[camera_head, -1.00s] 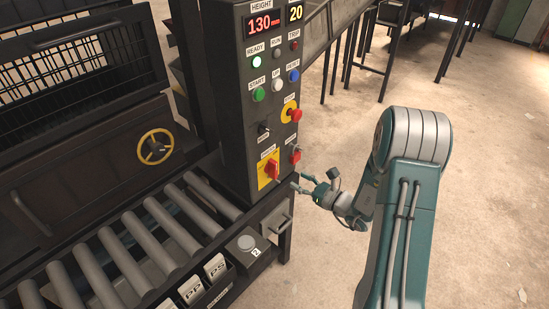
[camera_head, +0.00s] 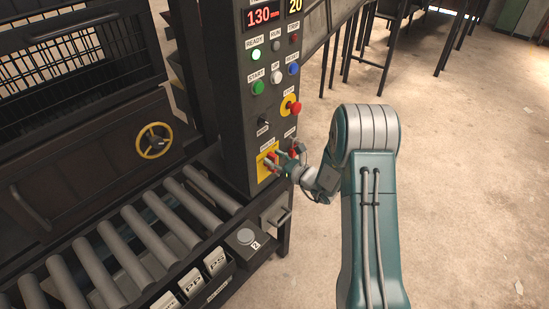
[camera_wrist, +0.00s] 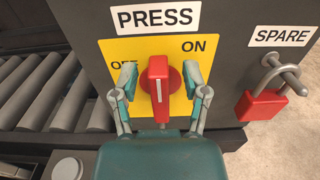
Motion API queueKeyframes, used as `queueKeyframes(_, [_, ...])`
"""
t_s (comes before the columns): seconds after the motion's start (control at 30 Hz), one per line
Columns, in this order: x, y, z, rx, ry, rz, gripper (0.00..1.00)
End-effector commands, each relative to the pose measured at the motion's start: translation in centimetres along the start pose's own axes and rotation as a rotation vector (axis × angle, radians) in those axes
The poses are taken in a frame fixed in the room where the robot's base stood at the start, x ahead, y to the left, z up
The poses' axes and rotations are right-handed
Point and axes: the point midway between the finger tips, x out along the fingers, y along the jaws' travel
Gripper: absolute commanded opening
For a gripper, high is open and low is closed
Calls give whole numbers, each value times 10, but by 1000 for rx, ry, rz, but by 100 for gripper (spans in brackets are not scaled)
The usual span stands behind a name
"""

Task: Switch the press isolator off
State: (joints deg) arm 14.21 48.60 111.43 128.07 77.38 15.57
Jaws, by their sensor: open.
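The press isolator is a red rotary handle (camera_wrist: 158,82) on a yellow plate (camera_wrist: 150,48) under a PRESS label, seen in the wrist view. The handle stands upright; OFF is printed at upper left and ON at upper right. My gripper (camera_wrist: 160,88) is open, with one finger on each side of the handle and a visible gap to it on both sides. In the head view my gripper (camera_head: 278,165) is at the lower part of the control panel (camera_head: 240,120), in front of the yellow plate (camera_head: 262,168), and partly hides the handle.
A red padlock (camera_wrist: 260,104) hangs on a hasp under a SPARE label, right of the isolator. Above it on the panel is a red stop button (camera_head: 293,107). A roller conveyor (camera_head: 130,235) lies to the left. The floor at right is clear.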

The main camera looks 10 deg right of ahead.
Motion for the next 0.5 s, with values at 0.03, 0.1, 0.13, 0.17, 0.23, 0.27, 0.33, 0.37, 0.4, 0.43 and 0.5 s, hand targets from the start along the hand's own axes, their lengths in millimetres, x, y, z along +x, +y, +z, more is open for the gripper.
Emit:
queueKeyframes(0.03, [0, 0, 0, 0, 0, 0, 59])
queueKeyframes(0.1, [0, 0, 0, 0, 0, 0, 59])
queueKeyframes(0.13, [0, 0, 0, 0, 0, 0, 59])
queueKeyframes(0.17, [0, 0, 0, 0, 0, 0, 59])
queueKeyframes(0.23, [0, 0, 0, 0, 0, 0, 27])
queueKeyframes(0.27, [0, 0, 0, 0, 0, 0, 14])
queueKeyframes(0.33, [0, 0, 0, 0, 0, 0, 0])
queueKeyframes(0.37, [0, 0, 0, 0, 0, 0, 0])
queueKeyframes(0.4, [0, 0, 0, 0, 0, 0, 0])
queueKeyframes(0.43, [0, 0, 0, 0, 0, 0, 0])
queueKeyframes(0.5, [0, 0, 0, 0, 0, 0, 0])
